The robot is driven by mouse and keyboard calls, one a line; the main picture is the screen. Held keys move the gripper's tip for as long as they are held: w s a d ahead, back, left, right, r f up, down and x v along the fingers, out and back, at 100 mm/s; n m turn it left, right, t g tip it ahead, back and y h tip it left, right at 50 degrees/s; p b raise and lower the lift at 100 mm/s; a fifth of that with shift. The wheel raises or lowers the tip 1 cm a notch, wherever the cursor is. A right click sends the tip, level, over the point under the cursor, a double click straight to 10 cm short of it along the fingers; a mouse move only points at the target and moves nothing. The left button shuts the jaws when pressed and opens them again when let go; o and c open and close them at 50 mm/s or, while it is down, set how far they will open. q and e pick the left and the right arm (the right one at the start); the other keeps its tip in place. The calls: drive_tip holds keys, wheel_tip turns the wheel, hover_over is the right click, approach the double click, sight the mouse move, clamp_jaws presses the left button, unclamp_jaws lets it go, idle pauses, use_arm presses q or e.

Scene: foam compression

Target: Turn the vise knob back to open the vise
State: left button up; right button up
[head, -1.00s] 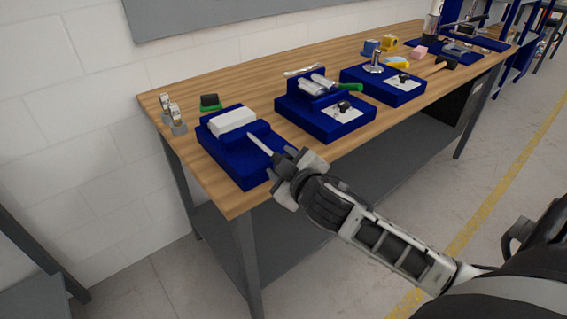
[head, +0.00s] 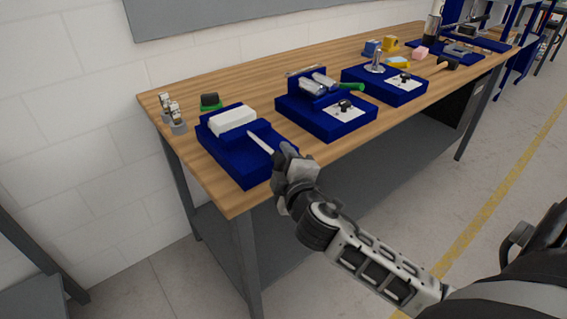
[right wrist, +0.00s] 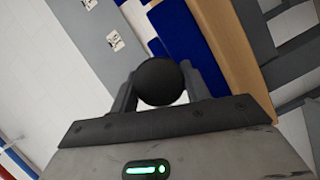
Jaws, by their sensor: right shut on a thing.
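The blue vise (head: 236,160) stands at the near left end of the wooden bench, with a white foam block (head: 233,121) in it. A thin light screw rod (head: 259,142) runs from the vise toward my right gripper (head: 284,158). In the right wrist view, my right gripper (right wrist: 163,85) is shut on a round black knob (right wrist: 161,81), with one finger on each side. In the head view the knob is hidden by the gripper. My left gripper is not in view.
A second blue fixture (head: 318,121) with a small black knob stands right of the vise, and a third (head: 400,92) beyond it. Small metal pieces (head: 172,117) and a green-and-black item (head: 210,101) lie on the bench (head: 215,197) behind the vise. The floor in front is clear.

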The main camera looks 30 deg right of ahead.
idle(0.3)
drive_tip(key=o, duration=0.9)
drive_tip(key=shift+c, duration=0.2)
drive_tip(key=shift+o, duration=0.5)
drive_tip(key=shift+s, duration=0.1)
